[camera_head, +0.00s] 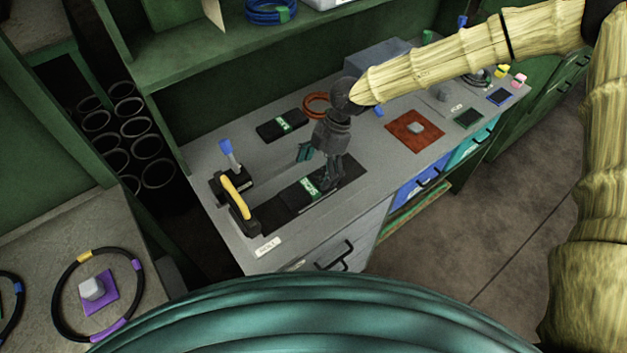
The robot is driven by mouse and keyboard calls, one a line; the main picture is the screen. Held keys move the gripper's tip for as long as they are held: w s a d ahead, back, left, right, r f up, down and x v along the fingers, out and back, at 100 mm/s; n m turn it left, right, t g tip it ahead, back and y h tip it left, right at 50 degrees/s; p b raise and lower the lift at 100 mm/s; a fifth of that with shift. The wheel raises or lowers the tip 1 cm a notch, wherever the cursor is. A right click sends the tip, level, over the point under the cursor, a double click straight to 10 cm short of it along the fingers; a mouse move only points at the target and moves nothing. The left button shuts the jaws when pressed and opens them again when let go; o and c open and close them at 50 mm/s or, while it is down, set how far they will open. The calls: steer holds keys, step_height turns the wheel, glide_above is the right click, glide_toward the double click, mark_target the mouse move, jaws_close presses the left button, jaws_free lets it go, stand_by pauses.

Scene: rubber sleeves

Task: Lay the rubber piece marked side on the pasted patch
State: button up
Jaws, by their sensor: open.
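My gripper (317,167) is open, pointing down at the middle of the grey bench. One finger is to the left and the other is just above a black rubber piece (290,197) with a green and white label. That piece lies flat on a longer dark strip (349,168), which shows past both its ends. I cannot tell whether a finger touches the piece. A second black piece (268,131) with a similar green and white label lies farther back on the bench. The label text is too small to read surely, and I cannot make out paste.
A clamp-like tool with a yellow handle (236,197) and blue knob (226,147) stands left of the strip. An orange ring (316,105) and a brown-red mat (409,146) lie on the bench. A shelf (200,58) overhangs the back.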

steer(key=b+v, duration=0.1)
steer(key=v, duration=0.6)
steer(key=shift+s, duration=0.1)
stand_by(1.1)
